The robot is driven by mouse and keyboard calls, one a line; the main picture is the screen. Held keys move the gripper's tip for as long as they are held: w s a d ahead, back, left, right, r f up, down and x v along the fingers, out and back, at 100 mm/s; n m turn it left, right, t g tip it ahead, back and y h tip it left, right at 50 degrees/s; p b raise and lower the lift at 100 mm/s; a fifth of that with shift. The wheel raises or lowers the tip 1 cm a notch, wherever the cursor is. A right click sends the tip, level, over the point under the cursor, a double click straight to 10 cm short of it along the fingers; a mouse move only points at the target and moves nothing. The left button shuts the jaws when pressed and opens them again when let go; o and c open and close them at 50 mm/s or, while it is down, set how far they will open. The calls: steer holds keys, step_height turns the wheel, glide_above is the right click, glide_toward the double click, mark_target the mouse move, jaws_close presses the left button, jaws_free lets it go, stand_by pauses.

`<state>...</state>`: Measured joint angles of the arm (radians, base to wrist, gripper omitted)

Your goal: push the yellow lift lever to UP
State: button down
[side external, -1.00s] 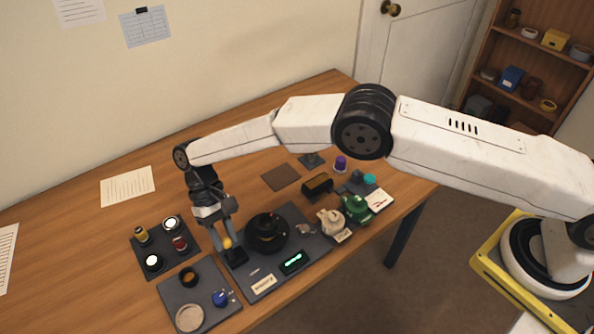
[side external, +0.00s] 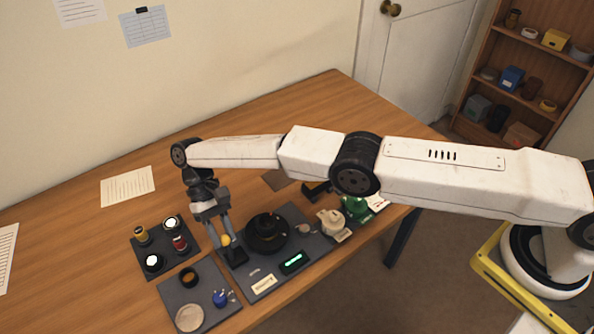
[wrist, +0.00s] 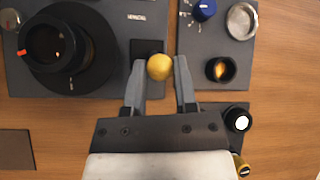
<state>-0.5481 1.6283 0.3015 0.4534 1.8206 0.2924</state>
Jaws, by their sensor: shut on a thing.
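The yellow lift lever shows as a yellow ball knob (side external: 225,240) above a dark base block (side external: 236,257), at the left edge of the grey board (side external: 212,237) that carries the black lens. In the wrist view the knob (wrist: 160,67) sits between my fingertips. My gripper (wrist: 161,75) is shut on the knob; in the side view my gripper (side external: 221,238) comes down on it from above. The lever's shaft is mostly hidden under the knob. I cannot read any UP mark.
The black lens (side external: 266,232) stands right of the lever on the same board, near a lit green display (side external: 294,262). A tray with a blue knob (side external: 220,298) lies in front. The wooden table behind is mostly clear.

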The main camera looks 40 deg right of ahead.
steer(key=shift+s+a+r, duration=0.1)
steer(key=shift+c, duration=2)
jaws_free()
steer(key=shift+r, duration=0.3)
steer(key=shift+r, duration=1.25)
steer(key=s+d+r, duration=0.7)
steer(key=s+r, duration=0.3)
steer(key=s, duration=0.1)
steer(key=shift+s+d, duration=0.35)
steer(key=shift+d, duration=0.05)
